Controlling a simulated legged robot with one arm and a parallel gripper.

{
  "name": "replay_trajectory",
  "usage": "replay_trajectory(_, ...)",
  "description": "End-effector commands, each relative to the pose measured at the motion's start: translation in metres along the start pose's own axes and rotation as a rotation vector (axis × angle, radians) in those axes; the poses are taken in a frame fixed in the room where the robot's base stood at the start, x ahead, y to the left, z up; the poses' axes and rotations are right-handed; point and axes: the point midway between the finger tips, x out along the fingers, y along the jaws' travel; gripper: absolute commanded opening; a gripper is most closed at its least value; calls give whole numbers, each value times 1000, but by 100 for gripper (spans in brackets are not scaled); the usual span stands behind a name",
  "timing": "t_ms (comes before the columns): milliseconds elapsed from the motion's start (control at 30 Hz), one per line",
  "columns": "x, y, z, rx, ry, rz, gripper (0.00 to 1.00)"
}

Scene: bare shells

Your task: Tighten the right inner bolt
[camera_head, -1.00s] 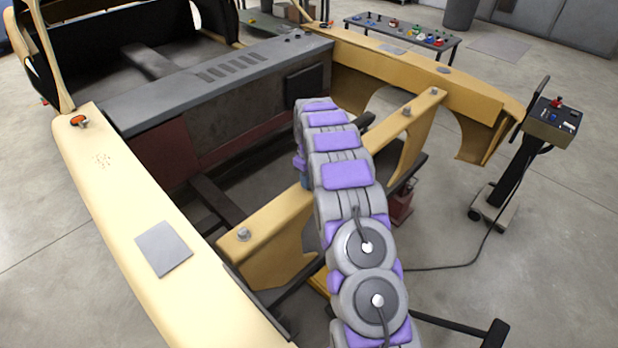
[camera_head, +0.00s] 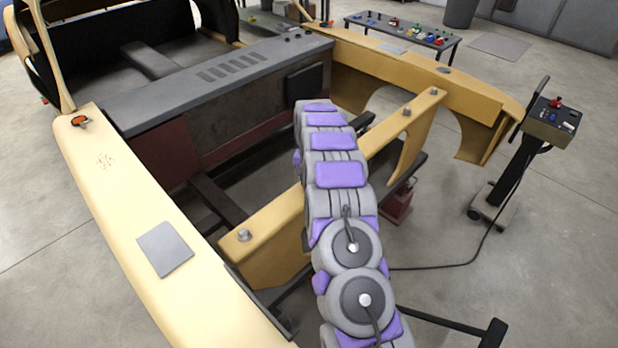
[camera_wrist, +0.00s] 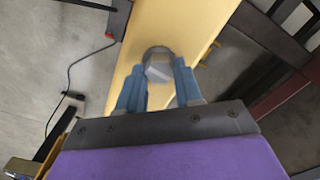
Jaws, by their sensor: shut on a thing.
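A grey bolt head (camera_wrist: 158,69) on the tan crossbar (camera_wrist: 190,25) sits between the two blue fingers of my gripper (camera_wrist: 158,78) in the wrist view. My gripper is shut on it. In the head view my arm hides the gripper and this bolt, so its place along the crossbar (camera_head: 375,147) is not plain there. Two other bolts stand on the crossbar's right part, an inner one (camera_head: 407,112) and an outer one (camera_head: 434,91), both clear of my gripper. Another bolt (camera_head: 244,235) is near its left end.
The tan left fender (camera_head: 130,190) carries a grey plate (camera_head: 165,249). A control cart (camera_head: 515,160) with a cable stands at right. A red jack (camera_head: 399,205) is below the crossbar. A table (camera_head: 400,30) with small items is behind. Open floor lies at right.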

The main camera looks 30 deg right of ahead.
Motion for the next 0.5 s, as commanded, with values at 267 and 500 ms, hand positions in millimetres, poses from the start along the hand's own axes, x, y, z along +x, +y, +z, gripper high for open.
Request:
replay_trajectory(267, -4, -1, -2, 260, 8, -4, 4)
replay_trajectory(500, -4, -2, -2, 487, 7, -6, 4)
